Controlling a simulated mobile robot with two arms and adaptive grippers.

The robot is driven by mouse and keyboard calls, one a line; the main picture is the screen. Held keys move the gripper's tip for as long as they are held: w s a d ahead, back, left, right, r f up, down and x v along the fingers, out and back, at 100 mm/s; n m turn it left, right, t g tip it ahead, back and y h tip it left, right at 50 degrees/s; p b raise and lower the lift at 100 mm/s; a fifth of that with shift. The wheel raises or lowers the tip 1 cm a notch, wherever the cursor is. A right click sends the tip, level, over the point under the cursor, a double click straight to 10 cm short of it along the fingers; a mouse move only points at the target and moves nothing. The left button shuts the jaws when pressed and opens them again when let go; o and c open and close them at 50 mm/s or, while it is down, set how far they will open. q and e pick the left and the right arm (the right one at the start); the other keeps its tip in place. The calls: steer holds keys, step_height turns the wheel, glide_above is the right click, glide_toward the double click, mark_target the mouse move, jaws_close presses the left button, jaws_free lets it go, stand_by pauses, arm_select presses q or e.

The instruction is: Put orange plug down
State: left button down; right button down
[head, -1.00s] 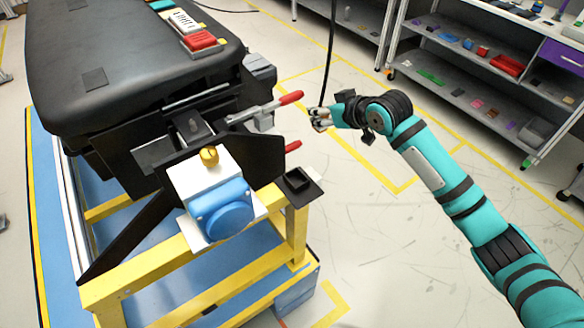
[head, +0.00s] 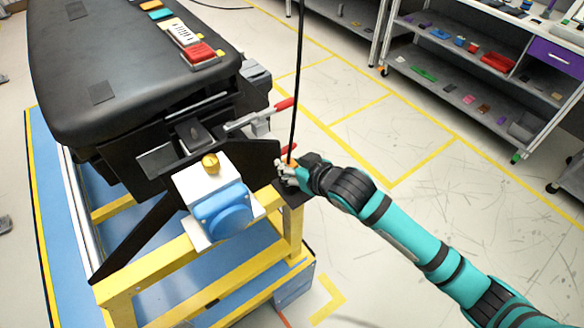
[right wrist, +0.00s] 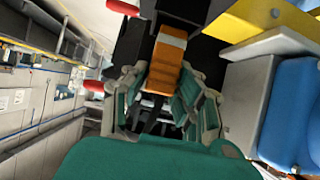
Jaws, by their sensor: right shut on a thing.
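My right gripper (head: 286,172) is shut on the orange plug (head: 292,163) at the front corner of the yellow frame. In the right wrist view the orange plug (right wrist: 165,62) sits between the fingers of my right gripper (right wrist: 165,95). A black cable (head: 297,85) rises from the plug. The black holder plate (head: 296,198) on the frame corner lies right below the gripper, which mostly hides it. I cannot tell whether the plug touches the holder. My left gripper is not in view.
The yellow frame (head: 150,270) carries a black dashboard (head: 130,70). Shelves (head: 470,80) stand at the back right. The floor between is clear.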

steer(key=shift+s+d+f+g, duration=0.1)
steer(key=shift+s+f+g, duration=0.1)
steer(key=shift+f, duration=0.45)
steer(key=shift+s+d+f+g, duration=0.1)
steer(key=shift+s+f, duration=0.1)
steer(key=shift+f, duration=0.4)
steer(key=c, duration=1.4)
jaws_free()
steer(key=o, duration=0.3)
steer(key=shift+w, duration=0.25)
steer(key=shift+o, duration=0.2)
steer(key=shift+w+a+r, duration=0.1)
steer(key=shift+r, duration=0.15)
